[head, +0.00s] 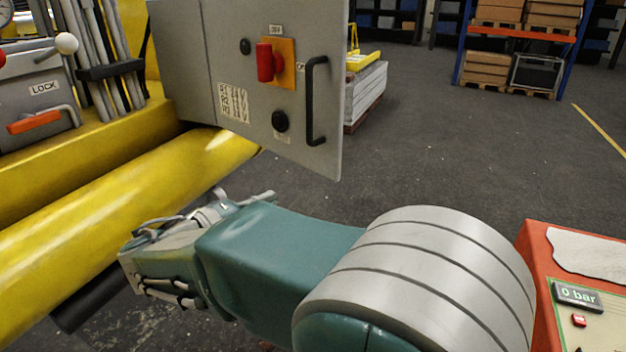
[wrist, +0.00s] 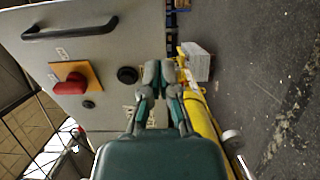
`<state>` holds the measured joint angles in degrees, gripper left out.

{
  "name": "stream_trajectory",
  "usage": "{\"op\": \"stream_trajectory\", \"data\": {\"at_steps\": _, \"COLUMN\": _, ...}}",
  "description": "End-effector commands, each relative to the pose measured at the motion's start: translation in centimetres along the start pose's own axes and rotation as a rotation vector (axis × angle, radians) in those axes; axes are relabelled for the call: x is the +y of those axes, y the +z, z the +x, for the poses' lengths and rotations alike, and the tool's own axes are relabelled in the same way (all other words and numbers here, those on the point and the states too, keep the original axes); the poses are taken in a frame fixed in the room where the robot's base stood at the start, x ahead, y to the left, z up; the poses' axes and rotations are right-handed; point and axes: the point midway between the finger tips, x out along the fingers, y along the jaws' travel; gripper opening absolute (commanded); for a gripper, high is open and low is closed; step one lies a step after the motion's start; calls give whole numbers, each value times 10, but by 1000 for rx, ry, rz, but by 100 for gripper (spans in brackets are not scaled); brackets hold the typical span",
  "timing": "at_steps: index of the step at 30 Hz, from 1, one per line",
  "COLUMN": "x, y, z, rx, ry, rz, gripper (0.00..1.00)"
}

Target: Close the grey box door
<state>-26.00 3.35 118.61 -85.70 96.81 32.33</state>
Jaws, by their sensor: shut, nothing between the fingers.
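The grey box door (head: 225,110) stands swung open in the head view, above the yellow boom (head: 150,190). It carries a black handle (head: 316,102) near its right edge, a red switch (head: 266,62) on an orange plate and two black knobs. In the wrist view the door (wrist: 110,60) fills the upper left, turned sideways, with the handle (wrist: 70,29) at top left. My gripper (wrist: 158,66) is shut and empty, with its fingers near the door's edge. I cannot tell whether they touch it. In the head view my arm lies below the door and hides the fingertips.
A lever panel marked LOCK (head: 42,95) is at the left with pipes beside it. A red box with a "0 bar" gauge (head: 577,297) stands at the lower right. Shelves with boxes (head: 490,70) and a pallet stack (head: 365,90) are behind. The floor at right is free.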

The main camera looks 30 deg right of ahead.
Motion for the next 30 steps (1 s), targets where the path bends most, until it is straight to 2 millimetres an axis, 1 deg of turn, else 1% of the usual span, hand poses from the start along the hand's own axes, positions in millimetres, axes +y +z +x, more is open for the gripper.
{"op": "stream_trajectory", "data": {"at_steps": 1, "x": 0, "y": 1, "z": 11, "rx": -6, "ry": 1, "rz": 0, "gripper": 0}}
{"op": "stream_trajectory", "data": {"at_steps": 5, "x": 0, "y": 0, "z": 33, "rx": -5, "ry": 2, "rz": -1, "gripper": 0}}
{"op": "stream_trajectory", "data": {"at_steps": 12, "x": 0, "y": 0, "z": 77, "rx": -4, "ry": 1, "rz": -2, "gripper": 0}}
{"op": "stream_trajectory", "data": {"at_steps": 15, "x": 0, "y": 0, "z": 93, "rx": -5, "ry": 1, "rz": -2, "gripper": 0}}
{"op": "stream_trajectory", "data": {"at_steps": 18, "x": 0, "y": 0, "z": 105, "rx": -3, "ry": 0, "rz": -2, "gripper": 0}}
{"op": "stream_trajectory", "data": {"at_steps": 22, "x": 0, "y": 0, "z": 112, "rx": -1, "ry": -1, "rz": -2, "gripper": 0}}
{"op": "stream_trajectory", "data": {"at_steps": 30, "x": 0, "y": -1, "z": 112, "rx": 1, "ry": 0, "rz": -2, "gripper": 0}}
